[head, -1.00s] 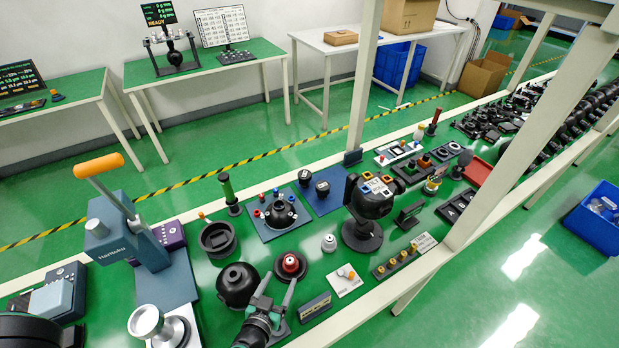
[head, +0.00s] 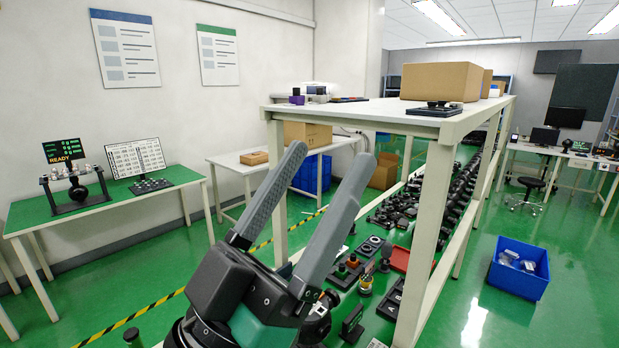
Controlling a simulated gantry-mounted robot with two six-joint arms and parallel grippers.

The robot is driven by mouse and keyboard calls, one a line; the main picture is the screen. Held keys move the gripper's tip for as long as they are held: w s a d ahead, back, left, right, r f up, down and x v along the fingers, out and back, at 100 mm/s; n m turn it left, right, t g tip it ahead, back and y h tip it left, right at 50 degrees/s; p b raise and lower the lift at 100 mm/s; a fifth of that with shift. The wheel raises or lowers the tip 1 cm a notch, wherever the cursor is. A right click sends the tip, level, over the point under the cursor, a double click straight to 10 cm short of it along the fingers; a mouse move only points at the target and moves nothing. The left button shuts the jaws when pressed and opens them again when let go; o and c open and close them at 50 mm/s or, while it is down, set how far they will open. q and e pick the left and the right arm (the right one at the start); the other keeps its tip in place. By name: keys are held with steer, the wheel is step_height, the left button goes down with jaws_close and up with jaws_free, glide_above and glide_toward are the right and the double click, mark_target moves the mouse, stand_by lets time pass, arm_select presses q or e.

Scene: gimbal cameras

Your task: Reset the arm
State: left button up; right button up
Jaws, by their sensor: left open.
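My left gripper (head: 322,198) stands large in the middle foreground of the head view. Its two long grey fingers point up and to the right and are spread apart, with nothing between them. It is raised in front of the green-topped workbench and hides part of it. My right gripper does not show.
A tall white-framed shelf (head: 391,122) stands close behind the fingers, with a cardboard box (head: 441,81) on top. Small parts such as a red tray (head: 399,259) crowd the bench below. A blue bin (head: 519,267) sits on the open green floor at the right.

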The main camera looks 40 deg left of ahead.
arm_select(q)
steer(key=shift+s+d+r+m+t+h, duration=0.15)
steer(key=shift+s+r+m+h, duration=0.1)
steer(key=shift+s+r, duration=0.15)
steer(key=shift+s+d+r+m+t+h, duration=0.1)
steer(key=shift+s+r+m+t+h, duration=0.05)
steer(key=shift+s+r+h, duration=0.15)
steer(key=shift+w, duration=0.1)
step_height(320, 180, up, 30)
steer(key=p, duration=3)
steer(key=shift+r, duration=0.1)
